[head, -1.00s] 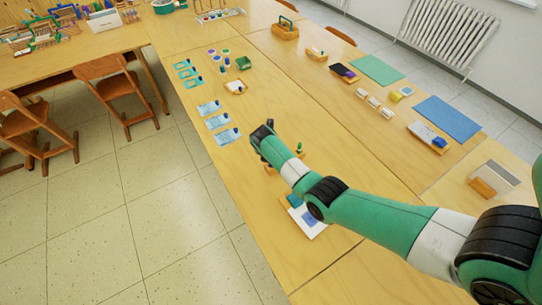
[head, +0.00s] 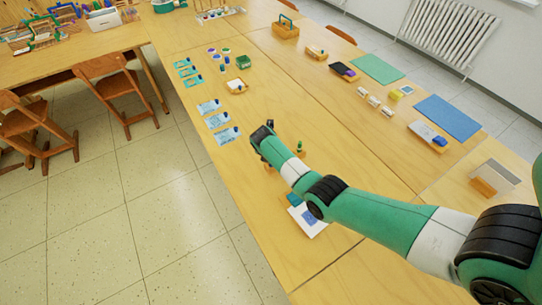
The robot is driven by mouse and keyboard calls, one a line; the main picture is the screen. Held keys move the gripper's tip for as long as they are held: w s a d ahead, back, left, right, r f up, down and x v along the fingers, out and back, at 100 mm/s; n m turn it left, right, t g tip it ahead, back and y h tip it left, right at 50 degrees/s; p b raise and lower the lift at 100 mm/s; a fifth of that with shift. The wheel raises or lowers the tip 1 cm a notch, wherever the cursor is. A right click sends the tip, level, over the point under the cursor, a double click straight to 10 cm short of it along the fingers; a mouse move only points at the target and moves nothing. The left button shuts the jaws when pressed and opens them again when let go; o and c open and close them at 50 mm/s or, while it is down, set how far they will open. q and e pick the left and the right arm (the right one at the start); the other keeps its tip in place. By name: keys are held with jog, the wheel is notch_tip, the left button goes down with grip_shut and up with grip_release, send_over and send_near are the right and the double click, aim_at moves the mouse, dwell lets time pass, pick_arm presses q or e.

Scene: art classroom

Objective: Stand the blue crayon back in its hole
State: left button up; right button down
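My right arm comes in from the right. Its dark gripper (head: 260,136) is above the left part of the long table, and the fingers are too small and dark to tell whether they are open or shut. Behind the forearm, a small green upright piece (head: 298,147) shows on the table, with bits of orange-brown wood near it. The arm hides much of that spot. I cannot make out the blue crayon or its hole for certain. My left gripper is not in view.
Blue-and-white cards (head: 221,120) lie left of the gripper. A small wooden tray with a white item (head: 237,86) and a green box (head: 243,62) stand beyond. A white sheet (head: 306,222) lies below the forearm. The table's middle strip is mostly clear.

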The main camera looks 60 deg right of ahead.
jog(key=shift+f, duration=0.6)
dwell(0.7)
dwell(0.3)
jog(key=c, duration=0.7)
grip_release()
jog(key=shift+o, duration=1.1)
notch_tip(320, 180, up, 6)
jog(key=p, duration=0.6)
